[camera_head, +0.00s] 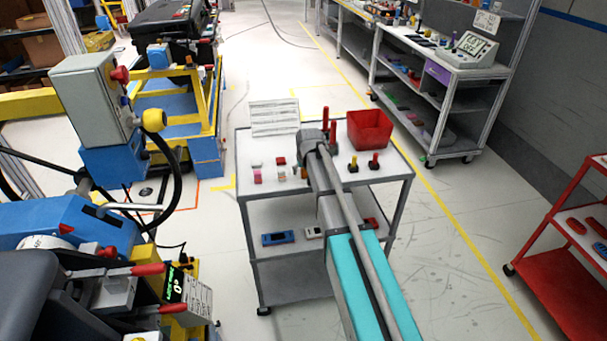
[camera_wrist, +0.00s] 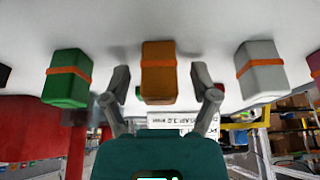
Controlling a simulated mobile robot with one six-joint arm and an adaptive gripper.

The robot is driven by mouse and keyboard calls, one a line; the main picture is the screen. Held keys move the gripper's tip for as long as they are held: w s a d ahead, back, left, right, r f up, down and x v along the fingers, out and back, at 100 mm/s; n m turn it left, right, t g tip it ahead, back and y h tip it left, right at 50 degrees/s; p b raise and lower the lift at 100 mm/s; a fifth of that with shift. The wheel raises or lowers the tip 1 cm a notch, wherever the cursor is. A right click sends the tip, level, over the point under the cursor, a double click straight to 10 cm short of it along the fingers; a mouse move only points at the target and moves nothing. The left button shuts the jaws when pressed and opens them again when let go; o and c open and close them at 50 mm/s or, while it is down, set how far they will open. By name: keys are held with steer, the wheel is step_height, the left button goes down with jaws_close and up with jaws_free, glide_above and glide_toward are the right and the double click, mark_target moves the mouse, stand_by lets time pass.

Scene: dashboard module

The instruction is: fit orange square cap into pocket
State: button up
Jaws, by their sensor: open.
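In the wrist view the orange square cap (camera_wrist: 159,72), a blocky piece with a brighter orange band, stands on the pale tabletop between the two fingers of my gripper (camera_wrist: 161,84). The fingers are open, one on each side of the cap, with a visible gap on both sides. In the head view my gripper (camera_head: 313,140) is over the small grey cart, and my arm hides most of what is under it. I cannot make out the cap clearly there. I cannot pick out the pocket in either view.
A green piece (camera_wrist: 68,78) and a white piece (camera_wrist: 260,72) flank the cap, apart from the fingers. On the cart (camera_head: 395,165) stand a red bin (camera_head: 369,130), a white rack (camera_head: 273,118) and several small parts. A black module (camera_head: 172,22) rests on a yellow-blue stand.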

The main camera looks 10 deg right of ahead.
stand_by(0.3)
steer(key=c, duration=0.9)
steer(key=shift+r, duration=0.1)
step_height(320, 180, up, 3)
steer(key=p, duration=0.3)
steer(key=shift+r, duration=0.1)
steer(key=shift+s+d+r+p, duration=0.7)
steer(key=shift+s+r+p, duration=0.95)
steer(key=shift+s, duration=0.6)
steer(key=shift+s+d+r+p, duration=0.75)
steer(key=shift+s+r+p, duration=0.9)
steer(key=shift+s, duration=0.55)
steer(key=shift+s+d+r+p, duration=0.7)
steer(key=shift+s+r+p, duration=0.95)
steer(key=shift+s, duration=0.6)
steer(key=shift+f, duration=0.15)
steer(key=shift+a, duration=0.1)
